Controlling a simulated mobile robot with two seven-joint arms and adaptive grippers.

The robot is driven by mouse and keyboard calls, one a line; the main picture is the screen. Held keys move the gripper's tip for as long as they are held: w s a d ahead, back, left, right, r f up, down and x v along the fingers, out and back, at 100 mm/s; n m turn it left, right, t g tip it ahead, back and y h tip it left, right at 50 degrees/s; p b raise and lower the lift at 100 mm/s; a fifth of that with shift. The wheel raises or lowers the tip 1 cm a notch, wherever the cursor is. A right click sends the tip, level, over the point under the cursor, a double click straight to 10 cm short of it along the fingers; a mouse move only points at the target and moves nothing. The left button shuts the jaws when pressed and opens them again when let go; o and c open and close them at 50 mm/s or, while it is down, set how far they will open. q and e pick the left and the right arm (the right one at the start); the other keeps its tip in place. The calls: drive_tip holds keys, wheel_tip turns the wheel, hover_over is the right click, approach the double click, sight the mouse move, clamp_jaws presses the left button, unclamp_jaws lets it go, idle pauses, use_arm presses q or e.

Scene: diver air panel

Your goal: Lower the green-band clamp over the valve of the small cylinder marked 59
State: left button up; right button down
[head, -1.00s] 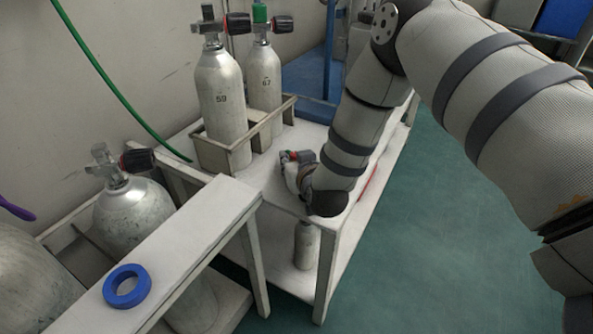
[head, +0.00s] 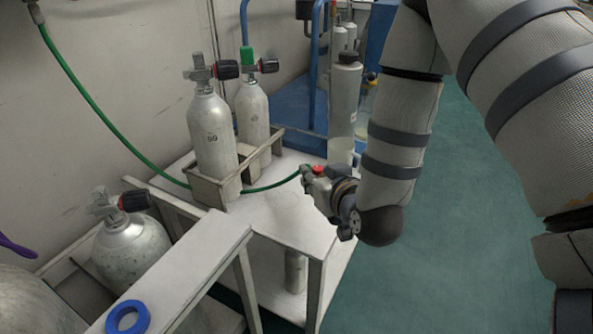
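The small grey cylinder marked 59 (head: 212,140) stands upright in a rack on the white bench. Its number is clearer in the earlier frame. Its bare metal valve (head: 200,73) has a black knob pointing right. My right gripper (head: 308,174) is to the right of the rack, above the bench and lower than the valve. A green hose (head: 268,184) runs from behind the rack to its fingers, which appear shut on the hose-end clamp (head: 318,170), with a red part showing. The fingers hide most of the clamp. My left gripper is out of view.
A second cylinder (head: 253,118), with a green-topped valve, stands right beside it in the rack (head: 208,192). A taller cylinder (head: 344,108) stands behind my gripper. A blue ring (head: 127,317) and a larger cylinder (head: 131,250) are at lower left.

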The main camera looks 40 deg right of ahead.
drive_tip(key=shift+s+r, duration=0.35)
drive_tip(key=shift+s, duration=0.4)
drive_tip(key=shift+s+r, duration=0.3)
drive_tip(key=shift+s, duration=0.4)
